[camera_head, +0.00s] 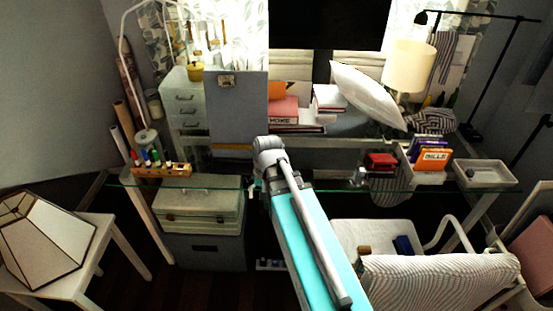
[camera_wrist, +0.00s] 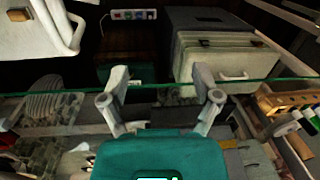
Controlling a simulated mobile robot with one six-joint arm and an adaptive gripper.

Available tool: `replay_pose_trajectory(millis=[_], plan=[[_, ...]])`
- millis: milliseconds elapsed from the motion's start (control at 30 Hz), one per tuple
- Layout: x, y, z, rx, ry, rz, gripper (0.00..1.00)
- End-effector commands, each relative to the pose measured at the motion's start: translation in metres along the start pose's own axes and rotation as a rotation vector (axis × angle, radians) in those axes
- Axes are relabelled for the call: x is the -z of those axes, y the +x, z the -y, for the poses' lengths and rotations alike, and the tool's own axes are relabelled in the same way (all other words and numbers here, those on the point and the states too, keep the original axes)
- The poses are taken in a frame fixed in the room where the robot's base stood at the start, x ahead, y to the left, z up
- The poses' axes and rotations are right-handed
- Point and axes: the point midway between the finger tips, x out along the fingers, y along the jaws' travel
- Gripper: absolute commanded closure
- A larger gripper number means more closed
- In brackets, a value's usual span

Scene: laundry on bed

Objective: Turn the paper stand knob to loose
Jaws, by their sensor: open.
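A grey board with a metal clip at its top, which looks like the paper stand (camera_head: 238,112), stands upright at the back of the glass desk in the head view. I cannot make out its knob in either view. My gripper (camera_wrist: 160,84) is open in the wrist view, its two fingers apart near the green glass edge of the desk. I see no object clearly held between the fingers. In the head view my arm hides most of the gripper, at the desk's front edge below the board.
The glass desk (camera_head: 330,188) carries a wooden marker rack (camera_head: 162,171) at left and books (camera_head: 433,158) and a white tray (camera_head: 485,173) at right. Cases (camera_head: 200,208) sit under its left part. A striped chair (camera_head: 435,278) stands in front at right.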

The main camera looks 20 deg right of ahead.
Motion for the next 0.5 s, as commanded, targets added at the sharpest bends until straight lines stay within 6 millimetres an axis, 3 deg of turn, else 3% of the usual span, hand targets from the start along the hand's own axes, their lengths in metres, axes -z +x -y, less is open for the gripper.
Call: replay_pose_trajectory(millis=[33,267,500], plan=[[0.021,0.002,-0.004,0.031,0.083,0.007,0.19],[0.092,0.0,-0.028,0.199,0.528,0.074,0.19],[0.168,-0.011,-0.073,0.376,0.996,0.196,0.19]])
